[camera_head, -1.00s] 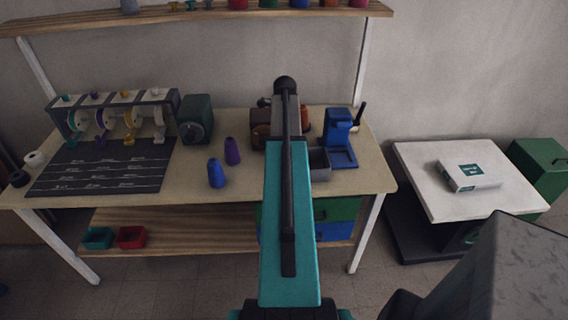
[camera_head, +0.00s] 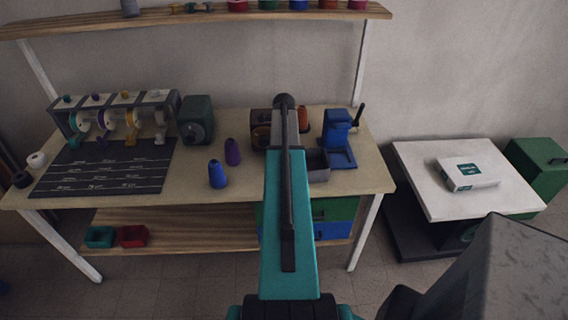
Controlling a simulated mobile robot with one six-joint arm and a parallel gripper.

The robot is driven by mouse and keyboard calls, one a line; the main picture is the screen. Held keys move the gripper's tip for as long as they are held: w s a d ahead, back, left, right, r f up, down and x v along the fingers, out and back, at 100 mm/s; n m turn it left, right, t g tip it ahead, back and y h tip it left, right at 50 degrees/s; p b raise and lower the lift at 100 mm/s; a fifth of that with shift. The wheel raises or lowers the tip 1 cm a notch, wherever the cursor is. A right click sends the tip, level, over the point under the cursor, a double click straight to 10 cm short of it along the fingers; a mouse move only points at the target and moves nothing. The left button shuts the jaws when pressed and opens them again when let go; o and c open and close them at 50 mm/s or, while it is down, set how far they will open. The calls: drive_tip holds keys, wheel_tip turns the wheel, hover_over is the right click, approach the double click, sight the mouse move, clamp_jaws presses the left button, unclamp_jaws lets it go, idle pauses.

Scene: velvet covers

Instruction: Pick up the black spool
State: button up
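The black spool (camera_head: 21,179) sits at the far left end of the workbench (camera_head: 205,188), near its front edge. A white spool (camera_head: 37,160) stands just behind it. My teal arm reaches forward over the middle right of the bench, far to the right of the black spool. The arm's far end hides what lies behind it, and my gripper's fingers cannot be made out.
A dark mat (camera_head: 105,166) lies beside the spools, with a rack of coloured reels (camera_head: 120,118) behind it. A blue device (camera_head: 338,137) stands right. A shelf (camera_head: 190,18) runs above. A low white table (camera_head: 468,180) stands right.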

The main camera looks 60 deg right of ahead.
idle(0.4)
drive_tip(key=c, duration=1.2)
drive_tip(key=shift+r, duration=0.2)
wheel_tip(320, 180, up, 10)
drive_tip(key=b, duration=0.3)
drive_tip(key=shift+f, duration=0.15)
